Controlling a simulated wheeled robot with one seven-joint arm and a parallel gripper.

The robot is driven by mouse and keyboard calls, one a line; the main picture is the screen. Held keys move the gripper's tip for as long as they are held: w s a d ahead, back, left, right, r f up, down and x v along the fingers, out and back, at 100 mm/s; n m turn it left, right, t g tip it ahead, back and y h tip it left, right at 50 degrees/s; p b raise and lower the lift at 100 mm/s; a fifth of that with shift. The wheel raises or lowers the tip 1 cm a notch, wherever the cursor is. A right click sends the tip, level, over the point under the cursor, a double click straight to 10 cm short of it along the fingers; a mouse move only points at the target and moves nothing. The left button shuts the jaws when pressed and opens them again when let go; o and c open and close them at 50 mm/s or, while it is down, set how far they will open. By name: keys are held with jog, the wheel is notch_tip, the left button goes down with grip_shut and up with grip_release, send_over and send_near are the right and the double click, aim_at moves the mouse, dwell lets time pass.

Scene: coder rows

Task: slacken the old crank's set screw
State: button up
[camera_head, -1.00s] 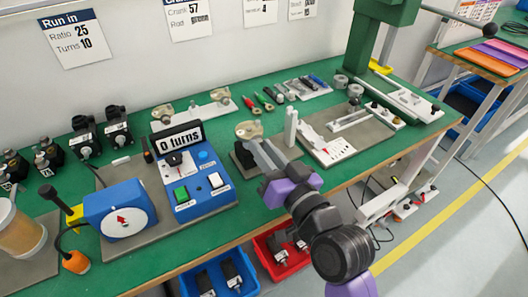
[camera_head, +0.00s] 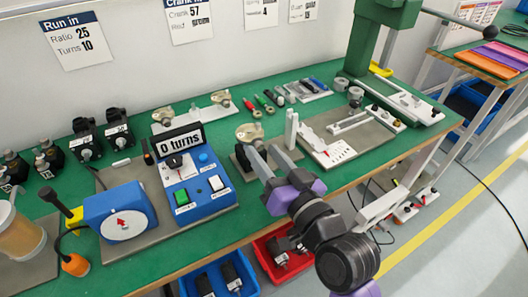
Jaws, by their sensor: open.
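A beige crank-like part (camera_head: 249,132) stands on a small grey plate at the middle of the green bench; I take it for the old crank, but cannot be sure. Its set screw is too small to make out. My gripper (camera_head: 264,154) is open, with its two grey fingers apart and pointing away toward that plate. The fingers appear in front of and just below the crank part, with nothing seen between them. Whether they touch anything cannot be told. The fingers hide part of the plate.
A blue control box (camera_head: 195,185) reading "0 turns" stands left. A white upright post (camera_head: 291,128) and a white measuring board (camera_head: 328,148) stand close right of my gripper. Hand tools (camera_head: 265,103) lie behind. A green press (camera_head: 375,45) is back right. Blue and red bins sit below.

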jog(key=v, duration=0.6)
jog(key=shift+d, duration=0.1)
jog(key=shift+s+d, duration=0.15)
jog(key=shift+s, duration=0.15)
